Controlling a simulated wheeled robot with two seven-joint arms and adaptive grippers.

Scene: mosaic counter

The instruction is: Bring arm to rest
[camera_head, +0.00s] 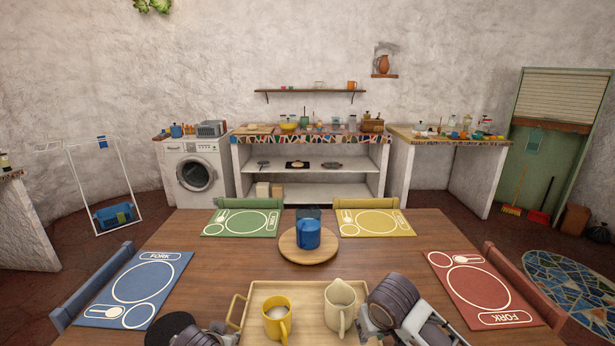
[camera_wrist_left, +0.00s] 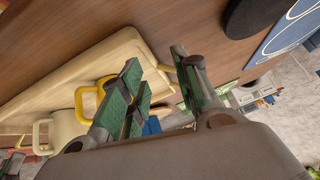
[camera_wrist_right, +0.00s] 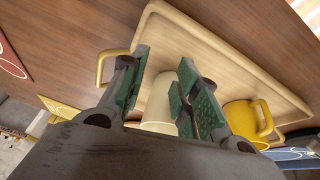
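My left gripper (camera_wrist_left: 157,60) is open and empty beside the tray's left handle. Only part of it shows at the bottom edge of the head view (camera_head: 217,334). My right gripper (camera_wrist_right: 164,56) is open; in the head view (camera_head: 370,326) it is just right of the cream pitcher (camera_head: 340,309). The pitcher shows between its fingers in the right wrist view (camera_wrist_right: 158,103), with no clear grip on it. The pitcher and a yellow mug (camera_head: 277,318) stand upright on the wooden tray (camera_head: 258,296). The mug also shows in the right wrist view (camera_wrist_right: 242,117).
A blue mug (camera_head: 308,234) stands on a round wooden board (camera_head: 291,251) in mid-table. Blue (camera_head: 177,268), green (camera_head: 215,229), yellow (camera_head: 398,229) and red (camera_head: 446,270) placemats lie around the table, with chairs behind them. Bare tabletop (camera_head: 222,267) lies left of the board.

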